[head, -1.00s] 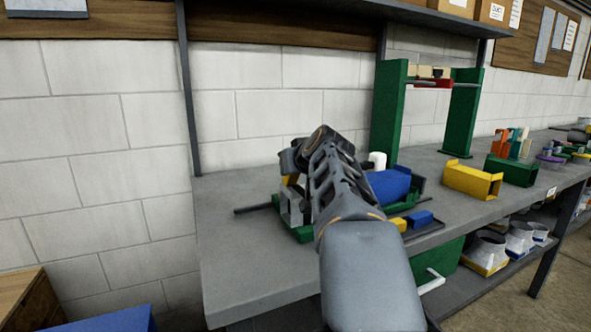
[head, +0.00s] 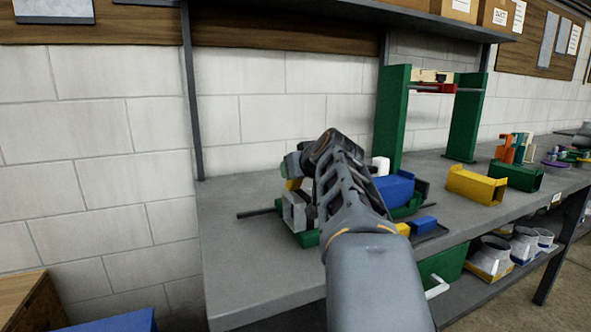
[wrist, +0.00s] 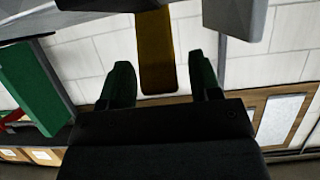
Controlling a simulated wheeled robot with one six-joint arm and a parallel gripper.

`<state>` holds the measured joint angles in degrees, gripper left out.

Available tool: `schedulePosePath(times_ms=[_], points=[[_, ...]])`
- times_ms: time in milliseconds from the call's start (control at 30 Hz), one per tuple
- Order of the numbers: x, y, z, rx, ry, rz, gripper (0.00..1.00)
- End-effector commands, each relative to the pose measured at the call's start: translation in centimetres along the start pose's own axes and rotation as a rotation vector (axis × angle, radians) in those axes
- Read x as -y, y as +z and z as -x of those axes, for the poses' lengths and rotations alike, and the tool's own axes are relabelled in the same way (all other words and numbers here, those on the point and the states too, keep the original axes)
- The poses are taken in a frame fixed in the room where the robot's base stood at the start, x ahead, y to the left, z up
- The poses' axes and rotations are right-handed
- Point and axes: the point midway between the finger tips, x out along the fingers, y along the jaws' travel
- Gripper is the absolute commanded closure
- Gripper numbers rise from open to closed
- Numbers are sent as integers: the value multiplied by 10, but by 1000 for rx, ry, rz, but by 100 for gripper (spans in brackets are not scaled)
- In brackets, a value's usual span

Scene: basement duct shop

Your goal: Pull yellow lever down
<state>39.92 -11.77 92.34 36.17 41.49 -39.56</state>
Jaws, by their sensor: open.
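The yellow lever (wrist: 157,52) shows in the wrist view as a long flat bar coming from the top edge. Its end lies between the two dark green-tipped fingers of my gripper (wrist: 160,78), with gaps on both sides. The gripper is open; whether a finger touches the lever cannot be told. In the head view a small yellow part, likely the lever (head: 293,184), shows beside a grey bracket on the green machine. My arm hides most of that machine, and my gripper is largely hidden there.
The grey bench (head: 237,235) carries a blue block (head: 394,188), a yellow channel piece (head: 475,186) and a tall green frame (head: 464,115). A shelf edge (head: 340,15) runs above. The bench's left end is mostly clear. Metal duct parts stand on the lower shelf.

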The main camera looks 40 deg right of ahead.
Motion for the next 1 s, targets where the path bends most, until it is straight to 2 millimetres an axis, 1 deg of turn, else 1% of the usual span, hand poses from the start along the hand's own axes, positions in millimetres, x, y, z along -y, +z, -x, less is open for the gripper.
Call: schedulePosePath(times_ms=[33,300,500,600,700,833,1000], points=[[0,-1,10,-2,2,0,43],[0,-2,66,-4,4,0,43],[0,-1,99,-2,2,0,43],[0,-1,111,-2,2,0,43],[0,0,119,-1,0,-1,43],[1,0,124,-1,0,1,43],[1,0,125,0,-1,1,43]])
